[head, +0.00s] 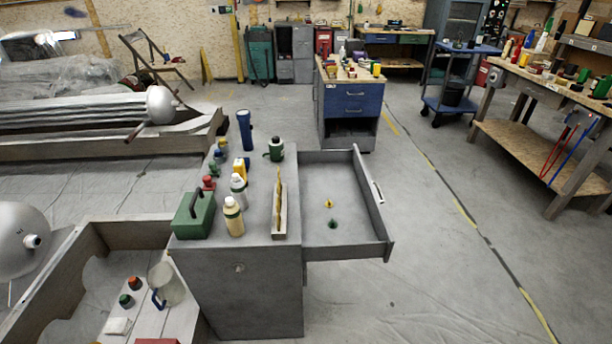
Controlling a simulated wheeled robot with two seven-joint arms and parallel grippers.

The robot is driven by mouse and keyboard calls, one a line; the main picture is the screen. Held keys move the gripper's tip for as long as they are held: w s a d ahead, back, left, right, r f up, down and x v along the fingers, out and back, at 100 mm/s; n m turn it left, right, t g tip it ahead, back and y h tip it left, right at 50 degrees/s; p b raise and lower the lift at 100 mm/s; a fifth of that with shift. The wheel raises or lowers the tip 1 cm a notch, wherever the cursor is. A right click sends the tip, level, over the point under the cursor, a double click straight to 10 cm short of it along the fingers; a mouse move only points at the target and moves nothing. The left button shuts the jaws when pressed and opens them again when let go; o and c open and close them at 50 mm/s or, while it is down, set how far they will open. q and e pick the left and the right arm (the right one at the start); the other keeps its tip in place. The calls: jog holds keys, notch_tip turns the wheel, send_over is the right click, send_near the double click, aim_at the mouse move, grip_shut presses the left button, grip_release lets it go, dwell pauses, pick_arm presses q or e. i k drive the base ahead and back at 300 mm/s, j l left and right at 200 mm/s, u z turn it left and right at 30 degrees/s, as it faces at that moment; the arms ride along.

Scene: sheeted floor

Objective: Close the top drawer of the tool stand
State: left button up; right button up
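The tool stand (238,285) is a grey cabinet standing in the middle of the head view. Its top drawer (350,238) is pulled far out to the right. The drawer front faces right and carries a light bar handle (378,192). Inside the drawer lie a small yellow piece (329,204) and a small dark green piece (333,224). Neither of my grippers shows in this view, and nothing is touching the drawer.
On the stand top are a green toolbox (194,216), a cream bottle (233,218), a blue cylinder (245,130) and other bottles. The floor right of the drawer is clear. A blue cabinet (350,98) stands behind; a workbench (545,135) is far right.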

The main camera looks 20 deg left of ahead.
aim_at(362, 231)
jog(key=i+l+u, duration=0.25)
jog(key=l, duration=0.15)
jog(key=l+u, duration=0.25)
jog(key=l, duration=0.15)
jog(key=i+l+u, duration=0.15)
jog(key=l+u, duration=0.15)
jog(key=l, duration=0.15)
jog(key=l+u, duration=0.25)
jog(key=l, duration=0.2)
jog(key=i+l, duration=0.3)
jog(key=l, duration=0.15)
jog(key=i+l, duration=0.25)
jog(key=l, duration=0.2)
